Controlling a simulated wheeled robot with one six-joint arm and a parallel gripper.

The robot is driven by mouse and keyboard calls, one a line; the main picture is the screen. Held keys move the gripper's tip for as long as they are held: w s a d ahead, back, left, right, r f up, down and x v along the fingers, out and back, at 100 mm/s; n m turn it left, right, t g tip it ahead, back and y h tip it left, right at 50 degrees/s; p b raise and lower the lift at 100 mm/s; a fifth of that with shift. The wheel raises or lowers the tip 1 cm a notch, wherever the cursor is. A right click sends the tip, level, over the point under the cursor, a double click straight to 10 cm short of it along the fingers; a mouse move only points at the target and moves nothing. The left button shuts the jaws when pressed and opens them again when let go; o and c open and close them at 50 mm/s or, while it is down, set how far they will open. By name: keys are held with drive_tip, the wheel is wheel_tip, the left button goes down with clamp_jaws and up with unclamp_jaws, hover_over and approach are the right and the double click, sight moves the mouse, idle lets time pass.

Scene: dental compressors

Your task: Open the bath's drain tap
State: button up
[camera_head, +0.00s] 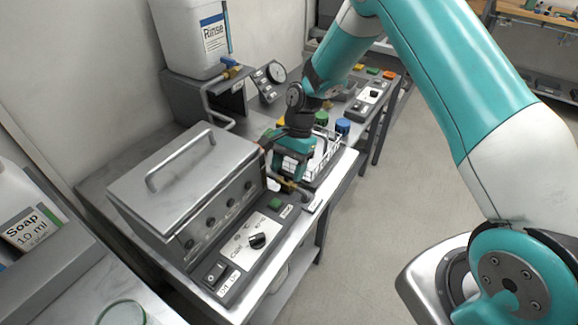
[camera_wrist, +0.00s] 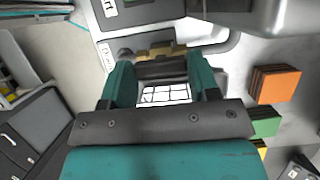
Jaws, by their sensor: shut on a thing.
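The bath is a steel box with a closed, handled lid (camera_head: 175,170) on the bench in the head view. Its brass drain tap (camera_head: 289,187) sticks out at its right end, low over the bench. The brass body also shows in the wrist view (camera_wrist: 161,50), beside a partly hidden label. My gripper (camera_head: 284,174) is at the tap, pointing down. In the wrist view its two teal fingers (camera_wrist: 160,78) stand either side of a dark bar at the tap, which looks like its handle. The fingers hide part of the tap, so its exact turn is unclear.
A white wire basket (camera_head: 325,160) stands just right of my gripper, with a blue-capped item (camera_head: 343,126) near it. A control panel (camera_head: 250,245) lies in front of the bath. A Rinse container (camera_head: 195,35) with its own tap stands behind.

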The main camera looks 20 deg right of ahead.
drive_tip(key=shift+w+r, duration=0.1)
drive_tip(key=shift+w, duration=0.1)
drive_tip(key=o, duration=0.8)
drive_tip(key=shift+o, duration=0.6)
drive_tip(key=shift+s, duration=0.1)
drive_tip(key=v, duration=1.7)
drive_tip(key=shift+r+b, duration=0.15)
drive_tip(key=shift+b, duration=0.3)
drive_tip(key=shift+d, duration=0.1)
